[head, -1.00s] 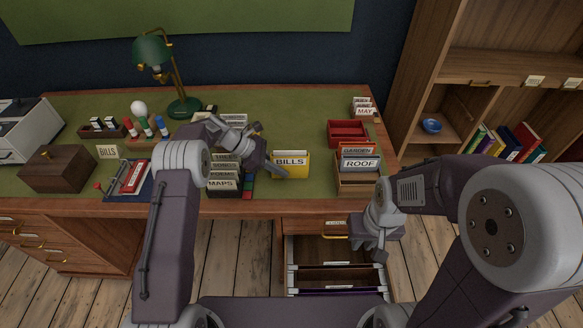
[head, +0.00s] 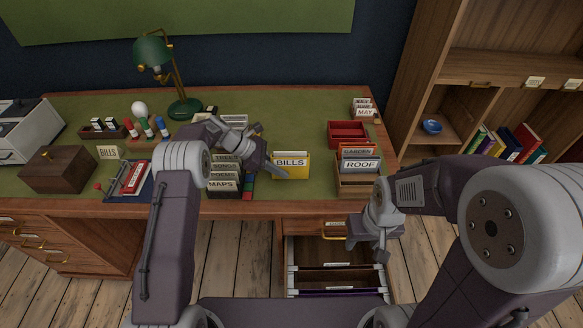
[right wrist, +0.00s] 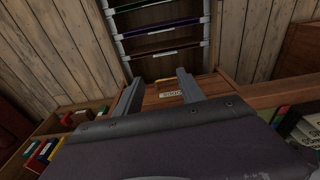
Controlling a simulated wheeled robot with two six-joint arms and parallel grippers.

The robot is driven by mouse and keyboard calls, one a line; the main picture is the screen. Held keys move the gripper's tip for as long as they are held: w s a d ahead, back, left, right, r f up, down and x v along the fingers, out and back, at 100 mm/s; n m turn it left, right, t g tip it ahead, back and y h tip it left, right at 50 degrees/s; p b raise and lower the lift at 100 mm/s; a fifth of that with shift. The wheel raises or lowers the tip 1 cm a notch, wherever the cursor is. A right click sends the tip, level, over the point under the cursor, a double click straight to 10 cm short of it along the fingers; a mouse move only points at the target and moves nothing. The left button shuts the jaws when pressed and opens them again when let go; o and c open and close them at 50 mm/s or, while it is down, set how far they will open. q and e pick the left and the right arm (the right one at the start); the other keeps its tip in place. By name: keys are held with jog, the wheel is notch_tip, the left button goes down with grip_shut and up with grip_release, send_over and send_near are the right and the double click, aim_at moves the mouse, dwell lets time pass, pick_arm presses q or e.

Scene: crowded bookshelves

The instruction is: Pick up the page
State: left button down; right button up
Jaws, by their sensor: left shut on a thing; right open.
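My left gripper (head: 277,170) reaches in from the left and is shut on the left side of the yellow folder. Whether the folder touches the desk is hard to tell. I cannot make out a separate loose page. My right gripper (head: 382,253) is open and empty above the open drawer; its two fingers show apart in the right wrist view (right wrist: 158,88).
Card boxes labelled MAPS (head: 222,186) and ROOF (head: 358,178) stand on either side of the folder. A red tray (head: 347,130) is behind right, and a green lamp (head: 153,52) behind left. An open drawer (head: 337,253) juts out below. Green desktop behind the folder is clear.

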jog(key=o, duration=1)
jog(key=w+n, duration=0.1)
jog(key=n, duration=0.1)
jog(key=w+a+r+n, duration=0.1)
jog(key=w+n, duration=0.1)
jog(key=n, duration=0.1)
jog(key=w+r+n+t, duration=0.1)
jog(key=n, duration=0.2)
jog(key=shift+w+a+h, duration=0.15)
jog(key=shift+a+h, duration=0.25)
jog(key=n+t, duration=0.7)
jog(key=n, duration=2.1)
send_near(276, 154)
jog(key=s+d+r, duration=0.2)
jog(key=d+r, duration=0.2)
jog(key=d, duration=0.1)
jog(key=x, duration=1.1)
jog(key=shift+a+f+y, duration=0.3)
jog(key=shift+a+f, duration=0.1)
jog(key=shift+f, duration=0.2)
